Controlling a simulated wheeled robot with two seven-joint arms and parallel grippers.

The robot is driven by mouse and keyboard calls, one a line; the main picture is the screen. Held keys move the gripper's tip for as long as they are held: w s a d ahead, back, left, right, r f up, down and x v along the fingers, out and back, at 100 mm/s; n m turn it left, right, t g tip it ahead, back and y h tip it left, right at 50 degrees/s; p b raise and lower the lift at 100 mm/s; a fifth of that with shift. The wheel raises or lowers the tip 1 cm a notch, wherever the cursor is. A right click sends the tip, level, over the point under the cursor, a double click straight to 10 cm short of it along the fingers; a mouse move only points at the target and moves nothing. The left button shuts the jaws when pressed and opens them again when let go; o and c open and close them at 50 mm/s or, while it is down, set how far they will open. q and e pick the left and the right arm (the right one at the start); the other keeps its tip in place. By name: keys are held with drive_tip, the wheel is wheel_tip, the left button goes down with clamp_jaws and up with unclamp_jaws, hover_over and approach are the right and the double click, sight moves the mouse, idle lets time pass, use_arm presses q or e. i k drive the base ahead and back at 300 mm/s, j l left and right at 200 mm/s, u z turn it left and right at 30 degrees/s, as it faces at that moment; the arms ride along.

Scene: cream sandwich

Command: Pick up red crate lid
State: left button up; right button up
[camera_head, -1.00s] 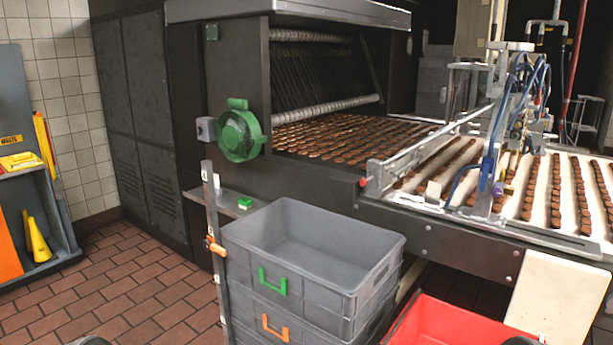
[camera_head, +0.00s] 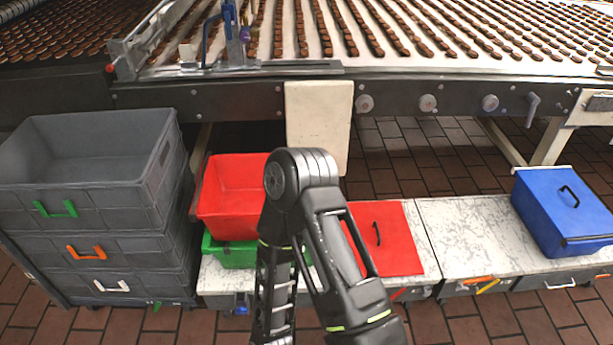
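The red crate lid (camera_head: 398,247) lies flat on a marble-topped bench, right of the red crate. It has a thin black handle (camera_head: 377,233) on its upper face. One of my arms rises from the bottom middle of the view, and its links cover the lid's left part. Neither of my grippers shows in the view. The red crate (camera_head: 232,189) is open and sits on a green crate (camera_head: 228,253), left of my arm.
Stacked grey crates (camera_head: 88,190) stand at the left. A blue lidded crate (camera_head: 563,211) sits at the bench's right end. The bench top (camera_head: 466,236) between the red lid and the blue crate is clear. The conveyor (camera_head: 440,95) runs behind and above the bench.

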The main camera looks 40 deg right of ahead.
sight(384, 229)
drive_tip(key=z, duration=2)
